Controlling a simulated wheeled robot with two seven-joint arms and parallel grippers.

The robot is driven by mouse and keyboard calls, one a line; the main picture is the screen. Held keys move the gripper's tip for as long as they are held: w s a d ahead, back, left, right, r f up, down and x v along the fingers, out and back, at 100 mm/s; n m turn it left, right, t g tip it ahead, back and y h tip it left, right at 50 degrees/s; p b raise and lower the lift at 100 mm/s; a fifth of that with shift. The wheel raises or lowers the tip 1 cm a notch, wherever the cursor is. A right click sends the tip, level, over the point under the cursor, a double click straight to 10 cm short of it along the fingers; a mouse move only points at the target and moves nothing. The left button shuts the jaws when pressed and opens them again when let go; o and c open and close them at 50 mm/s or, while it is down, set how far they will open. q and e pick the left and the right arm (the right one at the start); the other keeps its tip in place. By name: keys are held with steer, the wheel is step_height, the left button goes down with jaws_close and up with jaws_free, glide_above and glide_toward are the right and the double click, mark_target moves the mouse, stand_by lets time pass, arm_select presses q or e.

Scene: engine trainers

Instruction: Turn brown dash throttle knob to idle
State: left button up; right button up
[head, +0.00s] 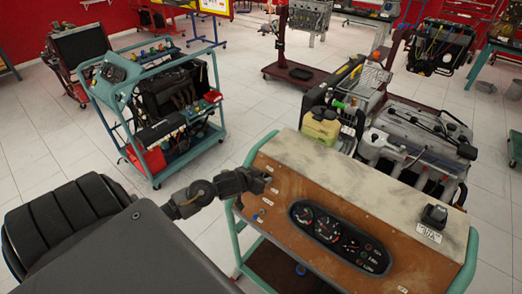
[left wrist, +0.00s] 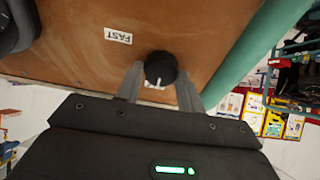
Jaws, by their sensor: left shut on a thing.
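The brown dash panel (head: 290,235) fronts a teal-framed engine trainer. In the left wrist view, a round dark throttle knob (left wrist: 160,66) with a white pointer mark sits on the brown panel. A white FAST label (left wrist: 118,36) is up and left of it, and another small label below it is mostly hidden. My left gripper (head: 264,180) reaches the panel's upper left part; in the left wrist view its fingers (left wrist: 159,82) stand either side of the knob, shut on it. In the head view the gripper hides the knob. My right gripper is not in view.
A gauge cluster (head: 338,238) sits in the panel's middle. A black switch box (head: 434,215) stands on the top right. An engine (head: 415,140) is behind the panel. Another teal trainer cart (head: 160,100) stands to the left, with open tiled floor between.

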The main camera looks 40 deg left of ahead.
arm_select(q)
steer(key=o, duration=1)
steer(key=shift+s, duration=0.1)
steer(key=shift+s+r, duration=0.2)
steer(key=shift+s, duration=0.1)
steer(key=b+v, duration=0.1)
steer(key=v, duration=0.9)
steer(key=shift+w, duration=0.1)
steer(key=shift+d, duration=0.1)
